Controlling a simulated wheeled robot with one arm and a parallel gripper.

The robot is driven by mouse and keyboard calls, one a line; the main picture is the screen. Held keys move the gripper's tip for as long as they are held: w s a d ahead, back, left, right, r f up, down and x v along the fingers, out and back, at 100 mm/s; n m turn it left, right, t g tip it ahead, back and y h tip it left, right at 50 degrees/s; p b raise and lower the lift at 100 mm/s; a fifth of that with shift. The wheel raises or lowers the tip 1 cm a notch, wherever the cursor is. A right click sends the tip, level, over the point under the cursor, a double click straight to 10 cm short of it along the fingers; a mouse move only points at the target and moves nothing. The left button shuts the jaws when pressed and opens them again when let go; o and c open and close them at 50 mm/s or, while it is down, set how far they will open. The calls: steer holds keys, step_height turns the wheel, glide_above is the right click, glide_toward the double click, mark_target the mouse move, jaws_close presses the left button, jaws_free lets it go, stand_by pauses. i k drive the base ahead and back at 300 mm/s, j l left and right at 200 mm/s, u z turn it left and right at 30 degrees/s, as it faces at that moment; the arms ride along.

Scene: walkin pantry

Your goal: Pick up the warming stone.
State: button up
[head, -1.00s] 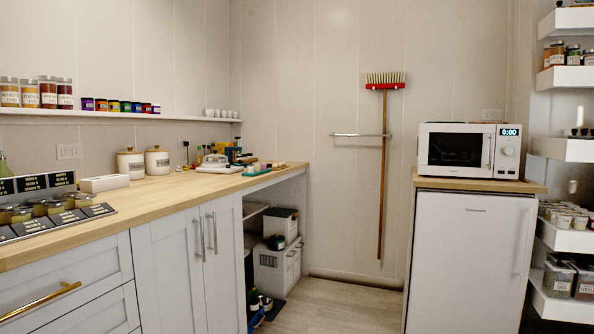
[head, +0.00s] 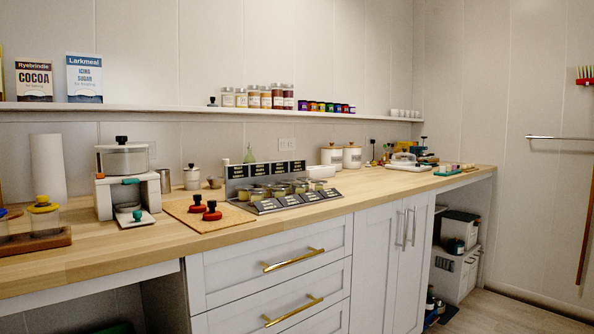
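I cannot pick out a warming stone with certainty in the head view. The wooden counter (head: 115,256) holds many small items. A white stand with a lidded glass pot (head: 125,160) is at the left. A stepped dark rack of small jars (head: 300,204) is at the middle. Small items, among them a white one with a clear cover (head: 404,161), sit at the counter's far right end, too small to tell apart. My gripper is not in view.
White drawers with brass handles (head: 294,260) and a cabinet door (head: 386,250) front the counter. Open space lies under its right end, with a white box (head: 455,268) inside. A wall shelf (head: 180,109) holds boxes and jars. Bare floor shows at lower right (head: 500,308).

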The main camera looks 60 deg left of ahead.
mark_target(213, 214)
steer(key=i+j+u, duration=0.1)
steer(key=u, duration=2.2)
steer(key=i+l+u, duration=0.1)
steer(key=l, duration=0.25)
steer(key=i+l+u, duration=0.25)
steer(key=i+l, duration=0.15)
steer(key=l, duration=0.35)
steer(key=i+j, duration=0.1)
steer(key=i, duration=0.25)
steer(key=i+j, duration=0.1)
steer(key=i, duration=0.25)
